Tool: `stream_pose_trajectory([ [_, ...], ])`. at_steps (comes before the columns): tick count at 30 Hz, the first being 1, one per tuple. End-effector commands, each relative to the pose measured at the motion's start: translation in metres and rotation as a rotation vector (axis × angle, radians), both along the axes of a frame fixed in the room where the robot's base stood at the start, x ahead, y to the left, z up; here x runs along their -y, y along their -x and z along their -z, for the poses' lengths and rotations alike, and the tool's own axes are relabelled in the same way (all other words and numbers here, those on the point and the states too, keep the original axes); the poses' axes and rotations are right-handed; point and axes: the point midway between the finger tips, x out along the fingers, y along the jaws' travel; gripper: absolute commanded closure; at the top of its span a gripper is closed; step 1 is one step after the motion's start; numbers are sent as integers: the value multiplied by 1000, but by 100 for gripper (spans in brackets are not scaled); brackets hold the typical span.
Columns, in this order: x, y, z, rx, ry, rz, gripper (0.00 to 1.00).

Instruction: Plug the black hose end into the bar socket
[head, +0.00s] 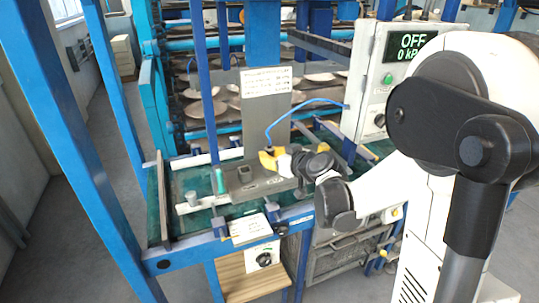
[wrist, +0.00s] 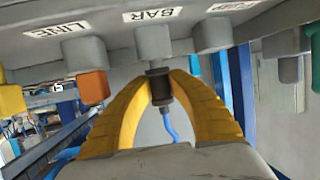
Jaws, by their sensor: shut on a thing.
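My gripper (wrist: 160,90) has its yellow fingers shut around the black hose end (wrist: 161,88) in the wrist view. A blue hose trails from it. The hose end's narrow tip is lined up under the grey bar socket (wrist: 153,42), beneath the BAR label (wrist: 152,14). The tip is at or very near the socket's lower face; I cannot tell whether it is inside. In the head view my gripper (head: 269,159) is over the grey bench plate, and the blue hose (head: 300,108) arcs from it to the control box. The hose end is hidden there.
Beside the bar socket are a grey LINE block (wrist: 84,52) with a red-orange piece (wrist: 93,87) below it, and another grey block (wrist: 212,35). The control box (head: 400,70) reads OFF. A teal fitting (head: 219,181) stands on the bench, left of my gripper.

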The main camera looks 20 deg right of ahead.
Motion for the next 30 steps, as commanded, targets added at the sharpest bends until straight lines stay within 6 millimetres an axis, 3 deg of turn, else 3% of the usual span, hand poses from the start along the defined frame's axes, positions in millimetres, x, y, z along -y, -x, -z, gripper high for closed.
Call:
stream_pose_trajectory([
  [19,0,0,6,0,0,0,100],
  [20,0,0,6,0,0,0,71],
  [21,0,0,6,0,0,0,58],
  [22,0,0,6,0,0,0,54],
  [30,0,0,5,0,0,0,54],
])
